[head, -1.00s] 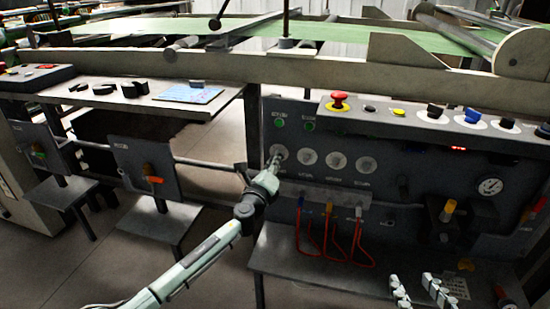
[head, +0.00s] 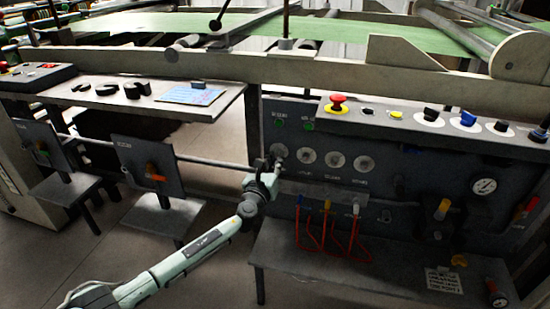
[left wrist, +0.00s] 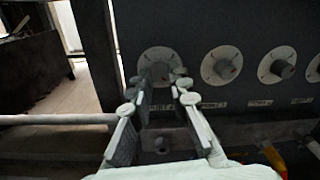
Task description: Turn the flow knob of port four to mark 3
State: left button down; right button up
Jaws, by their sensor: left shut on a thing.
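Several round white dials with dark knobs sit in a row on the dark front panel. The leftmost flow knob (left wrist: 158,72) is between my left gripper's fingers, and its dial (head: 279,151) shows partly behind the gripper in the head view. My left gripper (head: 271,164) is shut on this knob; in the left wrist view its fingers (left wrist: 160,92) reach up to the dial and partly cover it. The second knob (left wrist: 221,68) and third knob (left wrist: 283,68) are free. The small labels, dial marks and pointer position are too blurred to read. My right gripper is out of view.
Below the dials, red hoses (head: 327,238) hang over a grey shelf (head: 350,265). A red emergency button (head: 337,103) and other controls sit on the ledge above. A horizontal pipe (left wrist: 50,119) runs left of the dials.

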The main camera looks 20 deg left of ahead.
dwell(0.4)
pick_arm(q)
jog(key=c, duration=1.4)
grip_release()
jog(key=s, duration=1.2)
jog(key=shift+a, duration=0.2)
jog(key=shift+s+a, duration=0.1)
